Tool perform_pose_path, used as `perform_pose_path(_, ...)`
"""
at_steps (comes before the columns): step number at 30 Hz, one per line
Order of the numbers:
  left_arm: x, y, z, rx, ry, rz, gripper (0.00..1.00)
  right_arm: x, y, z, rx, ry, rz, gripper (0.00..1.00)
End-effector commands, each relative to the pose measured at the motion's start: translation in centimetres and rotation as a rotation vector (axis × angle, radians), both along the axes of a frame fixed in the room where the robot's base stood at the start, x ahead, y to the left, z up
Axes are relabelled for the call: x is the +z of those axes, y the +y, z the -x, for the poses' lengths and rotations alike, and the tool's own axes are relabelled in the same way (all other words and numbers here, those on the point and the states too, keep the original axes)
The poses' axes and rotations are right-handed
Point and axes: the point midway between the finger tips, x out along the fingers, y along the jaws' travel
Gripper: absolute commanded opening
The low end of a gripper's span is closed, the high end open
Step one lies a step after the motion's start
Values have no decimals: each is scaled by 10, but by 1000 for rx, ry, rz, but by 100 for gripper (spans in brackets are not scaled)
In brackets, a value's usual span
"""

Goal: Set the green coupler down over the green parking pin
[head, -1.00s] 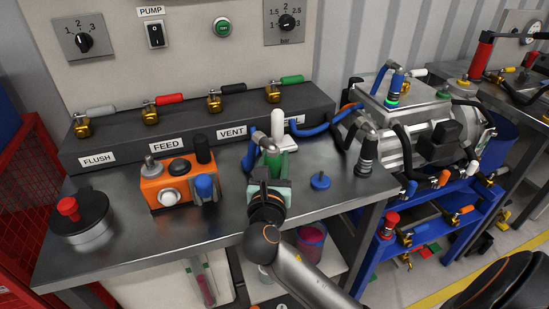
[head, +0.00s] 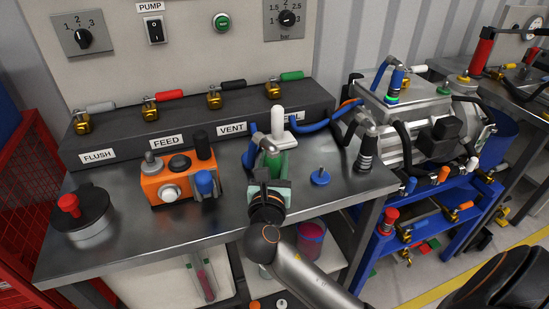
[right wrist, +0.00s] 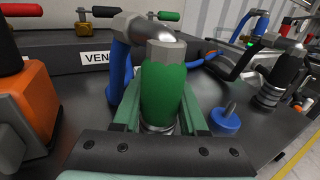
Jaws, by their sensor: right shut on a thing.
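The green coupler (head: 274,163) stands roughly upright above the front part of the metal bench, with a silver elbow and a blue hose at its top. It also shows in the right wrist view (right wrist: 163,92), with a silver ring at its lower end. My right gripper (head: 270,184) is shut on the coupler, its two pale green fingers on either side in the wrist view (right wrist: 160,118). The green parking pin cannot be made out; the coupler and gripper hide the spot below. I cannot tell whether the coupler touches anything underneath. My left gripper is not in view.
A blue disc with a pin (head: 320,177) stands just right of the coupler. An orange box (head: 165,187) is to the left. A black valve block (head: 200,135) runs behind, and a silver drive unit (head: 415,115) stands at the right.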

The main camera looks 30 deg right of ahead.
Motion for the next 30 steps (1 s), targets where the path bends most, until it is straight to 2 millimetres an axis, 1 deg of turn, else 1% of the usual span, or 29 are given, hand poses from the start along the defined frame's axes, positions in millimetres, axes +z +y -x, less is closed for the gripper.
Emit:
perform_pose_path(12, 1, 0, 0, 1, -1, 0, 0, -2, 0, 0, 1, -2, 2, 0)
perform_pose_path(13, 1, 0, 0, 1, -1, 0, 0, -2, 0, 0, 1, -2, 2, 45)
perform_pose_path(21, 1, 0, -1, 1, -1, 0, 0, -2, 0, 0, 1, -2, 1, 76)
perform_pose_path(22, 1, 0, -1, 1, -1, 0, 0, -2, 0, 0, 1, -2, 1, 77)
perform_pose_path(30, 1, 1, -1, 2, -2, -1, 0, -4, 0, 0, 0, 2, 0, 77)
